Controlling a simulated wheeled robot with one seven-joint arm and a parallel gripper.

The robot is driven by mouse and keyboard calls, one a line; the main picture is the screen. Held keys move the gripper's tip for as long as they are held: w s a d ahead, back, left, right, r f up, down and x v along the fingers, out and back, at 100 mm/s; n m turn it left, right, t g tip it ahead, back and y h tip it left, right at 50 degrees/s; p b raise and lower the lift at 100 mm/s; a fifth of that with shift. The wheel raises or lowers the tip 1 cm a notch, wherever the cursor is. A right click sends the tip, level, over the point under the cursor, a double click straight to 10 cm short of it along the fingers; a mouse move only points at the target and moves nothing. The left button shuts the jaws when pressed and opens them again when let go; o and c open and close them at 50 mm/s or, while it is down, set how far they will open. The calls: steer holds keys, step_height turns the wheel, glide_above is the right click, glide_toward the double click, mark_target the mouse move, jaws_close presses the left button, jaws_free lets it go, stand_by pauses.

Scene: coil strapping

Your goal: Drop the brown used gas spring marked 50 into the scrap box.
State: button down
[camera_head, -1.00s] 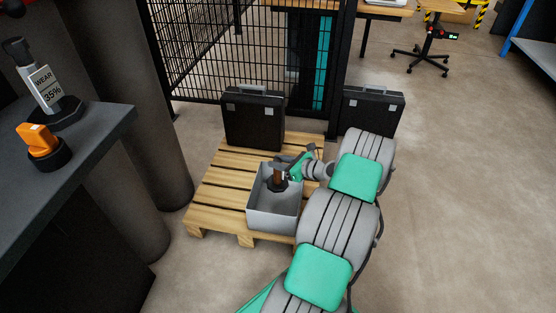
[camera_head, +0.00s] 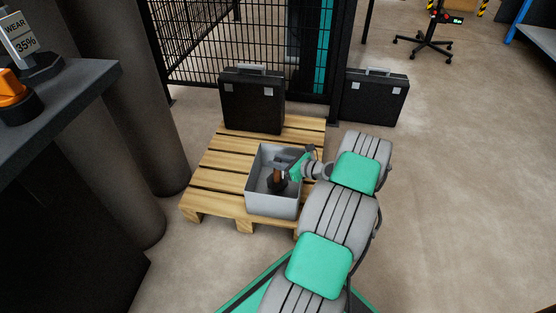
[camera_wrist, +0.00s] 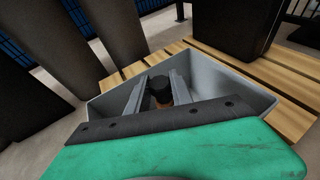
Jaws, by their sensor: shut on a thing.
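The brown gas spring (camera_head: 277,175) with a dark base is in my gripper (camera_head: 279,173), over the inside of the grey scrap box (camera_head: 272,206). In the wrist view its dark top (camera_wrist: 160,86) shows between my two grey fingers, with a strip of brown below it. My gripper is shut on it, and the spring looks roughly upright. Its marking cannot be read. I cannot tell whether its base touches the box floor. The scrap box is open at the top and stands on a wooden pallet (camera_head: 217,177).
Two black cases, one on the pallet's back part (camera_head: 252,104) and one on the floor (camera_head: 374,98), stand by a black mesh fence (camera_head: 205,40). A dark bench (camera_head: 75,92) at the left holds an orange part (camera_head: 12,98) and a "WEAR 35%" sign (camera_head: 20,38).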

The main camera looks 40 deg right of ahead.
steer(key=shift+f, duration=1.25)
steer(key=c, duration=1.1)
jaws_free()
steer(key=shift+f, duration=0.1)
steer(key=shift+o, duration=0.2)
